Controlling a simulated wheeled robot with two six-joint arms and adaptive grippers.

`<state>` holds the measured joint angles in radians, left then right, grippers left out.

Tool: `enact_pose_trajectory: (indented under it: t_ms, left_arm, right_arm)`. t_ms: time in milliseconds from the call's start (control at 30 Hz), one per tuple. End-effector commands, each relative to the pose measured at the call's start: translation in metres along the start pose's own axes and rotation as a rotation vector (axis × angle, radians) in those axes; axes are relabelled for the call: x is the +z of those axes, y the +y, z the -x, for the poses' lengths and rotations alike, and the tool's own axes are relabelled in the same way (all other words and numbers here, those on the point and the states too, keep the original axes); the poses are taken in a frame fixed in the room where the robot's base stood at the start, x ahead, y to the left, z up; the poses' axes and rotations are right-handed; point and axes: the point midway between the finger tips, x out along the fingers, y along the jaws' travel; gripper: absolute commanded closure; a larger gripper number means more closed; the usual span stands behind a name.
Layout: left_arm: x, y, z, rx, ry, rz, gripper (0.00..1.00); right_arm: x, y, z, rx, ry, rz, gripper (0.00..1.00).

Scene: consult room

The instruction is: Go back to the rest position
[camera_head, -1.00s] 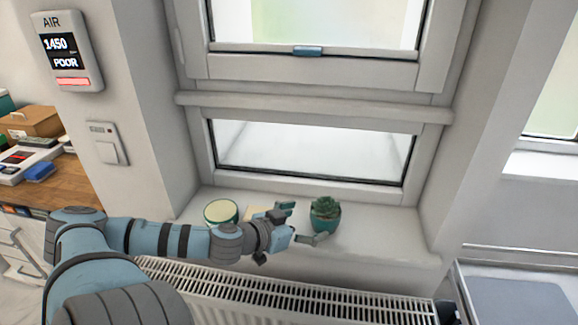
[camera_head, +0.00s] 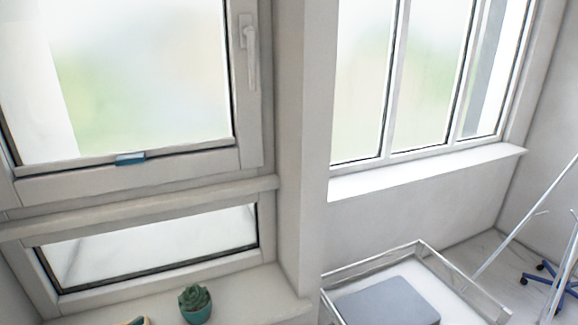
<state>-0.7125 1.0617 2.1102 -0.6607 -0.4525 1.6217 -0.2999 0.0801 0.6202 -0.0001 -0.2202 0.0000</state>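Neither of my grippers shows in the head view now. A succulent in a teal pot (camera_head: 197,305) stands on the window sill (camera_head: 245,294) at the lower left. A small part of another object (camera_head: 136,321) shows at the bottom edge, left of the pot; it is mostly cut off.
A window with a blue catch (camera_head: 130,159) fills the left, above a narrow lower pane (camera_head: 150,247). A wall pillar (camera_head: 303,130) divides it from a second window. A railed cart (camera_head: 390,302) stands at lower right, near a blue wheeled base (camera_head: 545,275).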

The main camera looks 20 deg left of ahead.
Motion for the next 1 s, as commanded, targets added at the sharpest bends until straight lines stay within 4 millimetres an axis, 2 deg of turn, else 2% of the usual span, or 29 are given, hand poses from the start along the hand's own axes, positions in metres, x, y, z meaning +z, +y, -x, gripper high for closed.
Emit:
enact_pose_trajectory:
  t_ms: [67, 167, 267, 367, 433, 500, 633, 667, 700, 867, 967, 1000]
  left_arm:
    - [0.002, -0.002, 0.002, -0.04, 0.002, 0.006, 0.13]
    - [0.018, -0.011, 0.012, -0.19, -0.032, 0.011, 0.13]
    - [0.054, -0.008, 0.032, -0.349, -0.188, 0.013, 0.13]
    - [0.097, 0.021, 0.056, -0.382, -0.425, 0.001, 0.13]
    - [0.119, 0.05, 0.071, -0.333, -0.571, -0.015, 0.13]
    - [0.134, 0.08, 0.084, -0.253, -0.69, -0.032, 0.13]
    - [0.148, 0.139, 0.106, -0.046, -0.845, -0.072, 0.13]
    - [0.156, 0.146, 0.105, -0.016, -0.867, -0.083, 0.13]
    - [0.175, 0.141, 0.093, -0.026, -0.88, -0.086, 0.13]
    - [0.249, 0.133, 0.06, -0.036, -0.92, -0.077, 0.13]
    - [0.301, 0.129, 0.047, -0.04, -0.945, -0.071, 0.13]
    - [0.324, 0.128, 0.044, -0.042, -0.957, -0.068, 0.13]
  right_arm:
    - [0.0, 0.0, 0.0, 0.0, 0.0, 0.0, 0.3]
    - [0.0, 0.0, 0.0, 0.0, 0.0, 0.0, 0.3]
    - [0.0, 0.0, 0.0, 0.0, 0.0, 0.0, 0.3]
    - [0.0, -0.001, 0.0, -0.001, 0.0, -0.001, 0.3]
    - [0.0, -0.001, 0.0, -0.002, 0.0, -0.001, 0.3]
    - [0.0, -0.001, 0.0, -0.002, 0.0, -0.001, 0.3]
    - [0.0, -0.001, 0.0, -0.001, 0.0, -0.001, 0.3]
    - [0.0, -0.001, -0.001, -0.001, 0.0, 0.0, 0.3]
    - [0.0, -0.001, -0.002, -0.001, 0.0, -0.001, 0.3]
    - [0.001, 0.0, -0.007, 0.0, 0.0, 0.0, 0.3]
    - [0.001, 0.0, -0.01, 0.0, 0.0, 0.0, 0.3]
    - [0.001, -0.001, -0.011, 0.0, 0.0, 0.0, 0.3]
